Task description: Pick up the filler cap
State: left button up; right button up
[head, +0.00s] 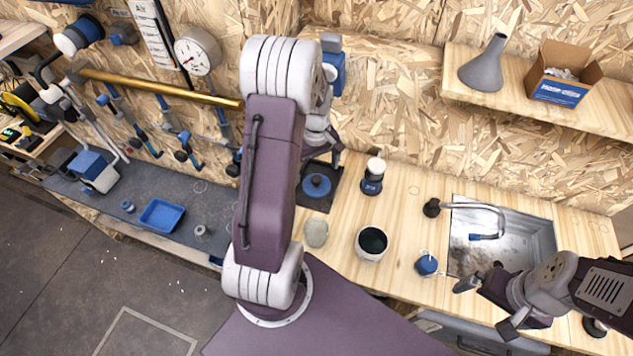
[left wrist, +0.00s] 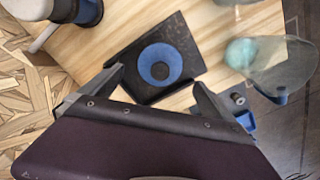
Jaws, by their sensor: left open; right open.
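A round blue cap with a dark centre (head: 316,186), which looks like the filler cap, sits on a black square tray (head: 318,205). It also shows in the left wrist view (left wrist: 160,64), lying flat on the tray (left wrist: 186,42). My left gripper (left wrist: 158,78) is open and empty, its two fingertips on either side of the tray's near edge, apart from the cap. In the head view my left arm partly hides this gripper (head: 322,152), above the tray. My right gripper (head: 483,308) is open and empty in front of the sink.
A sink (head: 500,225) is at right. A transparent object (left wrist: 272,65) stands close by.

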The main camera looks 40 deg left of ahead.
aim_at(317, 178)
pick_arm(q)
notch_tip(317, 178, down, 5)
jog(key=shift+s+d+f+p, duration=0.1)
jog(key=shift+s+d+p, duration=0.05)
jog(key=shift+p, duration=0.25)
jog(key=shift+f, duration=0.1)
jog(key=c, duration=1.3)
